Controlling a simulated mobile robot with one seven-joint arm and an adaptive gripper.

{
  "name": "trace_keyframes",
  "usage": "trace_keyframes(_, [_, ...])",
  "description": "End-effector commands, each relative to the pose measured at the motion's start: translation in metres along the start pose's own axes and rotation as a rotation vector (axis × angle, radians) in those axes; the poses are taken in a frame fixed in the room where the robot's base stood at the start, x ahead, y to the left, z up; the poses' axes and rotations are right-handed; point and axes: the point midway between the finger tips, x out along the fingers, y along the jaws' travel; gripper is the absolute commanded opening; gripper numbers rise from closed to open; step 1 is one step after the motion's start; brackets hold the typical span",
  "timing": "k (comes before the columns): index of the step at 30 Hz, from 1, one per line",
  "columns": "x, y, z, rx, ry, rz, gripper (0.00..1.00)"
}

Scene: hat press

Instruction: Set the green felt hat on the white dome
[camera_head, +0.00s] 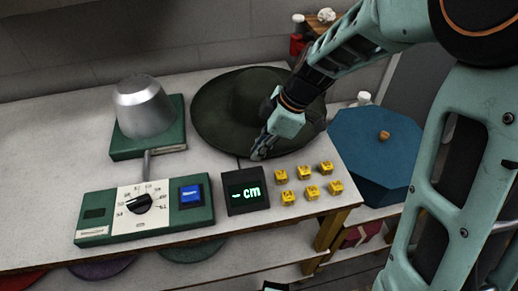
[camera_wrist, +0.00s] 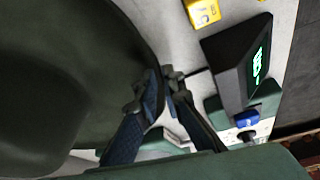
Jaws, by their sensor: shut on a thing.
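The dark green felt hat (camera_head: 212,105) is at the back middle of the table, crown up, with a wide brim. It also fills the left of the wrist view (camera_wrist: 60,70). My gripper (camera_head: 262,150) is at the brim's front edge; in the wrist view my gripper (camera_wrist: 163,92) has one finger on each side of that edge and is shut on it. I cannot tell whether the brim is raised off the table. The dome (camera_head: 145,108) looks silver-grey rather than white. It stands bare on a green base (camera_head: 150,149), left of the hat.
In front are a green control box (camera_head: 108,218) with a dial and blue button, a black display (camera_head: 245,192) reading "- cm", and several yellow number blocks (camera_head: 312,192). A blue octagonal lidded box (camera_head: 372,160) stands right. Little space separates dome base and brim.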

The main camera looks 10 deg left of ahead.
Motion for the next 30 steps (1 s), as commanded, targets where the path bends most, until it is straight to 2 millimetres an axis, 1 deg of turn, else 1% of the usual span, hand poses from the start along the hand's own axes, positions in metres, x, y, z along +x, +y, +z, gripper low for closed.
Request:
trace_keyframes(9, [0.0053, 0.0004, 0.0022, -0.001, 0.0, 0.002, 0.0])
trace_keyframes(14, [0.0043, 0.0004, 0.0018, -0.001, 0.0, 0.002, 0.0])
trace_keyframes(15, [0.0043, 0.0004, 0.0018, -0.001, 0.0, 0.002, 0.11])
trace_keyframes(20, [0.0045, 0.0002, 0.0019, -0.001, 0.0, 0.001, 0.28])
trace_keyframes(27, [0.0049, -0.0005, 0.0022, 0.001, 0.0, -0.001, 0.28])
trace_keyframes(30, [0.0011, 0.0002, 0.0022, 0.001, 0.0, 0.001, 0.28])
